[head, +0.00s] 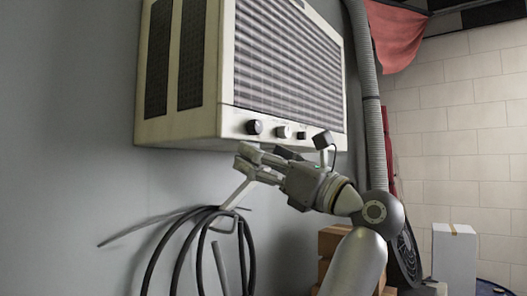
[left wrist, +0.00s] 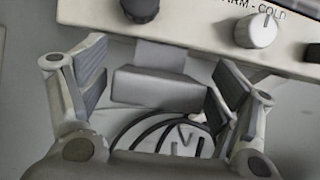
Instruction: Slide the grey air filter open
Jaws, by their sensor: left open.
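A cream air-conditioner unit (head: 185,124) hangs on the grey wall in the head view. In the left wrist view, a grey block (left wrist: 155,88), which looks like the grey air filter, sits just below the unit's knob panel (left wrist: 195,32). My left gripper (head: 248,163) is just under the unit's front lower edge. Its jaws (left wrist: 157,100) are open, with one finger on each side of the grey block. Gaps show between the fingers and the block, and I cannot tell whether they touch it. In the head view the filter is not clearly visible. My right gripper is not in view.
A black knob (head: 254,127) and a white knob (head: 283,132) are close above my gripper. A coiled black cable (head: 180,240) hangs on the wall below. A ribbed grey duct (head: 368,90) runs down beside the unit. Boxes (head: 454,258) stand at the right.

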